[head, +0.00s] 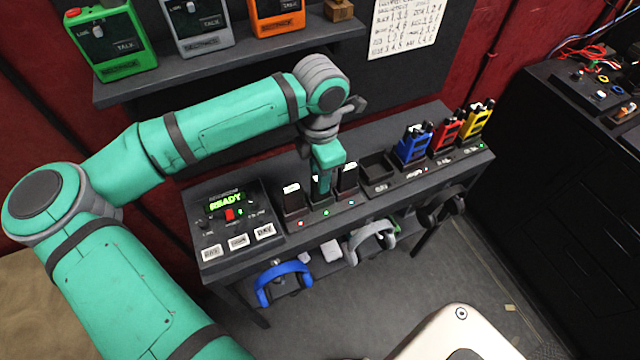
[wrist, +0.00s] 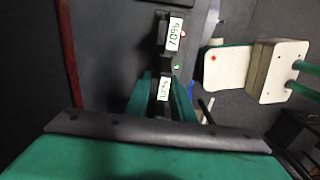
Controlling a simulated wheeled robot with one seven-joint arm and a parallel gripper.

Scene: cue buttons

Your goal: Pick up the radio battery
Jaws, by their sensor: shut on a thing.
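My gripper (head: 323,188) points down over the middle slot of a row of dark charging slots on the bench. It is shut on a dark battery with a white label (wrist: 163,89), which shows between the green fingers in the wrist view. The fingers mostly hide this battery in the head view. Whether it is still seated in its slot I cannot tell. Another dark battery (head: 293,196) stands to its left, and one (head: 348,180) to its right. The right one also shows in the wrist view (wrist: 172,33), apart from my fingers. Small lights glow in front of the slots.
A console (head: 236,222) reading READY stands left of the slots. An empty dark tray (head: 377,167) is to their right, then blue (head: 413,146), red (head: 446,135) and yellow (head: 474,122) handsets. Headphones hang below the bench. A shelf (head: 230,62) with larger radios is above.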

